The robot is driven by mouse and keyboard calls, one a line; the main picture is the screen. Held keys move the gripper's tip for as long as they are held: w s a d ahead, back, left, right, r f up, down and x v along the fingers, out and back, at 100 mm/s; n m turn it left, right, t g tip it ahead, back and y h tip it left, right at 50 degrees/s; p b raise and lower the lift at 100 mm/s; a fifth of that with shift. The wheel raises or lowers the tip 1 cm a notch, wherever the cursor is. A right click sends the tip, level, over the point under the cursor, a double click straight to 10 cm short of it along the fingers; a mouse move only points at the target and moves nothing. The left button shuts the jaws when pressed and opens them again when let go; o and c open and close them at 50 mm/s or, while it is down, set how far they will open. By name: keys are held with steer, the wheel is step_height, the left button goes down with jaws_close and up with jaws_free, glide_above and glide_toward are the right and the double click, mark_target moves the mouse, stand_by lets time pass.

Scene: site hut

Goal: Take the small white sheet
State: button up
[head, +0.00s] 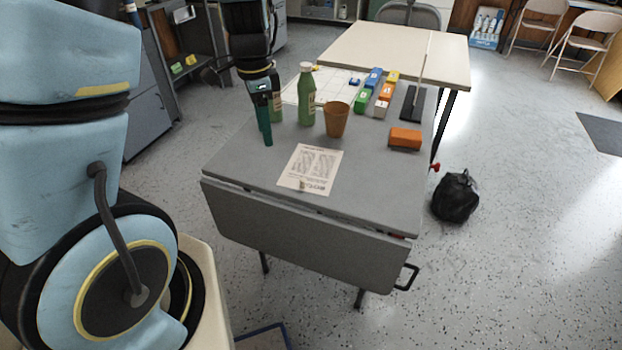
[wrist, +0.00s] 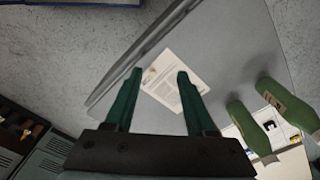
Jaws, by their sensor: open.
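The small white sheet (head: 310,169) lies flat near the front edge of the grey table, with dark print on it. In the wrist view the sheet (wrist: 174,78) shows between and beyond the fingertips, its right side partly behind one finger. My gripper (head: 265,140) is open and empty, pointing down above the left part of the table, left of the sheet and apart from it. In the wrist view my gripper (wrist: 160,74) shows two green fingers spread wide.
Two green bottles, one in front (head: 306,95), stand close to my gripper. A brown cup (head: 336,119), an orange block (head: 405,139), coloured blocks (head: 362,100) and a black stand (head: 412,103) are farther back or right. The table (head: 235,160) is bare around the sheet's left.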

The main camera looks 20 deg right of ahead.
steer(key=s+d+f+m+b, duration=0.2)
steer(key=d+f+m, duration=0.3)
steer(key=d+m, duration=0.25)
glide_above(303, 179)
steer(key=f, duration=0.6)
steer(key=shift+s+d, duration=0.2)
steer(key=shift+d, duration=0.2)
steer(key=shift+w+a+f+p, duration=0.15)
steer(key=shift+f+p, duration=0.1)
steer(key=shift+f, duration=0.6)
steer(key=shift+s+a+f+p, duration=0.15)
steer(key=shift+f+p, duration=0.15)
steer(key=shift+f, duration=0.55)
steer(key=shift+w+a+f+p, duration=0.15)
steer(key=shift+f+p, duration=0.1)
steer(key=shift+f, duration=0.6)
jaws_close()
